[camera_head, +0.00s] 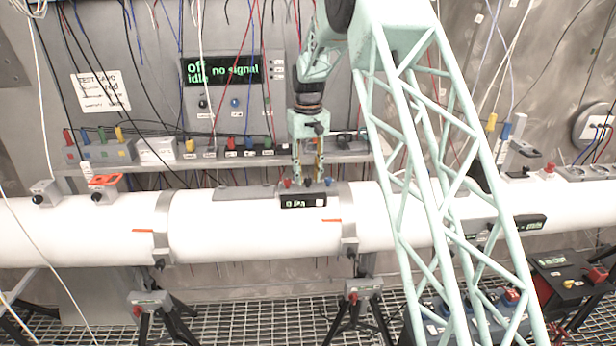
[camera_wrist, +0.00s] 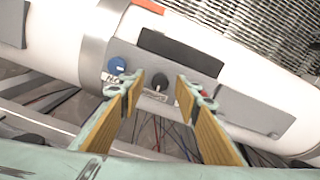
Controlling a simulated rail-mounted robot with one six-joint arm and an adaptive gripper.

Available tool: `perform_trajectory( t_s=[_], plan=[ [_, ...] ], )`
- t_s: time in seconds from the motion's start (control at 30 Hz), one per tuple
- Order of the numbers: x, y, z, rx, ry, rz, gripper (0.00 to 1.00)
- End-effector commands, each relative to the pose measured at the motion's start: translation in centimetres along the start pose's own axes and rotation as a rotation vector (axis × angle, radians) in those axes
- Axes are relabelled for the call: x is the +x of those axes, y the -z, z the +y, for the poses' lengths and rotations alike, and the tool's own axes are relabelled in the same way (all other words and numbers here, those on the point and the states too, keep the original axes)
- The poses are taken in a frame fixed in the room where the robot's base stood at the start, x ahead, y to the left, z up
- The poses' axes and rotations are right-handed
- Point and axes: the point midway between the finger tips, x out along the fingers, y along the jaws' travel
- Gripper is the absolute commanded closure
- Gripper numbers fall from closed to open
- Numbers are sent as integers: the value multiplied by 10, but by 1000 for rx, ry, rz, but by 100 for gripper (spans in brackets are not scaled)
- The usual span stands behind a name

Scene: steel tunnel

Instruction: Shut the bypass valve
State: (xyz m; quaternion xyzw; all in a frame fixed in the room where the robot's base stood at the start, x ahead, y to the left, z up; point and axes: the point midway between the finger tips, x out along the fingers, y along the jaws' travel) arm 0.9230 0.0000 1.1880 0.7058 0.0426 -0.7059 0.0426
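My gripper (camera_head: 308,176) hangs above a small control panel on the white pipe (camera_head: 240,225). In the wrist view my gripper (camera_wrist: 160,90) is open, with a black knob (camera_wrist: 160,82) showing between its fingertips; I cannot tell whether they touch it. A blue knob (camera_wrist: 116,66) lies just outside the left finger and also shows in the head view (camera_head: 329,182). A red knob (camera_head: 287,183) is on the panel's other side, mostly hidden in the wrist view. The panel display (camera_head: 303,201) reads "0 Pa". No readable label identifies the bypass valve.
An orange handle (camera_head: 104,182) sits on the pipe at left. Behind the pipe, a shelf (camera_head: 350,156) carries coloured connectors, below a screen (camera_head: 222,69) reading "Off", "idle" and "no signal". Cables hang around my arm. Grating (camera_head: 255,318) and tripods lie below.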

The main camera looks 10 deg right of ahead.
Motion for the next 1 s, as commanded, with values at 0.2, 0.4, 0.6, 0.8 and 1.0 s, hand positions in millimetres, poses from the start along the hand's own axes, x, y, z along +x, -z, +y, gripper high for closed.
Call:
perform_trajectory(
  t_s=[0.2,0.4,0.6,0.8,1.0],
  plan=[
    [-15,1,0,0,0,2,70],
    [-38,0,0,0,0,2,70],
    [-69,1,0,0,0,3,70],
    [-95,0,0,0,0,1,70],
    [-112,0,0,0,0,1,70]
  ],
)
